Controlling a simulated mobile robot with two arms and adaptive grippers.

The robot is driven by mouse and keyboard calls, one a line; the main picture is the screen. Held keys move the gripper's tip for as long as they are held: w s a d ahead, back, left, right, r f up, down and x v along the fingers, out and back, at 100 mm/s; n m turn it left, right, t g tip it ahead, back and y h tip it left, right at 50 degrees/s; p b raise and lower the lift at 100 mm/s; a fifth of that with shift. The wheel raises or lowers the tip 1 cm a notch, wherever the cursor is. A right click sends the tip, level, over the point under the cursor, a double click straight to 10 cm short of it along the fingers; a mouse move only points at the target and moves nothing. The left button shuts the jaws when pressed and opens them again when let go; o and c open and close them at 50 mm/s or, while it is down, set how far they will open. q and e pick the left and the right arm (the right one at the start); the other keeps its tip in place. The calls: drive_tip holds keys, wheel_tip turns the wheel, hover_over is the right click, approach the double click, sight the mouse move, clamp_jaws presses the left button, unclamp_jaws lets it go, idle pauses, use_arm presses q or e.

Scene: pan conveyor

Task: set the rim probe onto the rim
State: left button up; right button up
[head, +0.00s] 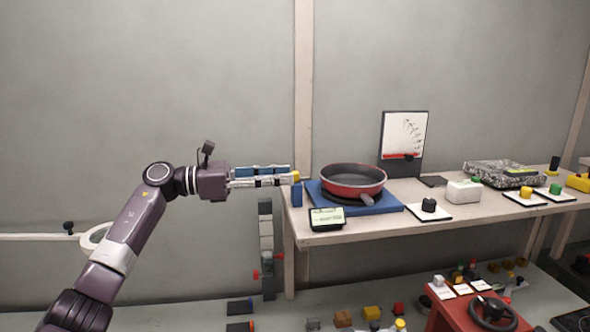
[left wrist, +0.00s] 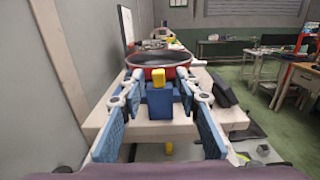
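A red pan (head: 352,187) with a dark inside sits on a blue base (head: 385,205) on the table; its rim (head: 352,168) faces up. In the left wrist view the pan (left wrist: 160,72) is straight ahead. A blue block (head: 297,196) with a yellow top (head: 295,176), which I take for the rim probe, is at the table's left end, beside the pan and apart from it. My left gripper (head: 292,177) is level with its yellow top. In the left wrist view the fingers are open, one on each side of the block (left wrist: 160,103). My right gripper is not in view.
A small display (head: 327,218) stands at the table's front edge. A chart board (head: 404,134) stands behind the pan. A black knob (head: 429,205) and a white box (head: 463,191) are to the right. A red stand with a wheel (head: 492,311) is below the table.

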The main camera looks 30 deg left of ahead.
sight(295, 172)
use_arm(q)
drive_tip(key=shift+p+x, duration=0.6)
drive_tip(key=shift+x, duration=1.4)
drive_tip(key=shift+a, duration=0.15)
clamp_jaws()
